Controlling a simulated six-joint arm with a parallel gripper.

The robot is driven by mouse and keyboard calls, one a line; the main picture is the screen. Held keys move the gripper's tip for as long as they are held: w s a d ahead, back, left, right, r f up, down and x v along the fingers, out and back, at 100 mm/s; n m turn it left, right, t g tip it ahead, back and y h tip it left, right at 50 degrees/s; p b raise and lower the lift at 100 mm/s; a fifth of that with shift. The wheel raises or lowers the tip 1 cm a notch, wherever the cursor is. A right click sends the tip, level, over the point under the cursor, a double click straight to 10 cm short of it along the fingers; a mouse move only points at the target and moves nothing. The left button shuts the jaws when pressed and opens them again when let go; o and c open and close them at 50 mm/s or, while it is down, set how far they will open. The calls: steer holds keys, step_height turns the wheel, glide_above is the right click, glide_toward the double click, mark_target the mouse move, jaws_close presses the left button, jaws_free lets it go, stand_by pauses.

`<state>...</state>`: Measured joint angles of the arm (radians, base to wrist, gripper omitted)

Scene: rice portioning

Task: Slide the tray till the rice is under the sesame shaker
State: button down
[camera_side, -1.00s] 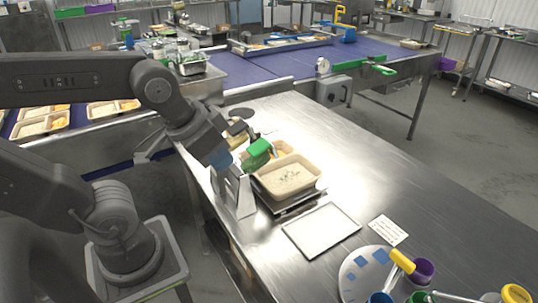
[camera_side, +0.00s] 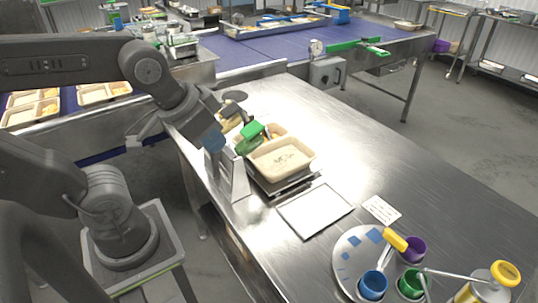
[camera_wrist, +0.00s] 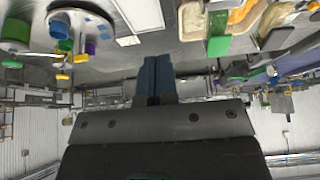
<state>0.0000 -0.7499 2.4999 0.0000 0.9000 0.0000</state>
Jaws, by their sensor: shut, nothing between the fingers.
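The beige tray (camera_side: 296,167) stands on a dark scale-like base on the steel table in the side view. White rice (camera_side: 281,155) with some dark flecks fills its near compartment. Orange food lies in the part behind. In the wrist view the tray (camera_wrist: 193,34) shows at the top, partly cut off. My gripper (camera_side: 213,138) is shut and empty, left of the tray, above and behind a metal bracket. Its blue fingers (camera_wrist: 157,78) are together in the wrist view. A yellow-topped metal container (camera_side: 488,287) is at the lower right; I cannot tell if it is the sesame shaker.
The metal bracket (camera_side: 236,181) stands close to the tray's left side. A green object (camera_side: 252,130) is behind the rice. A white flat plate (camera_side: 314,210) lies in front. The table right of the tray is clear.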

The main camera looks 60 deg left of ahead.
steer(key=c, duration=1.8)
jaws_free()
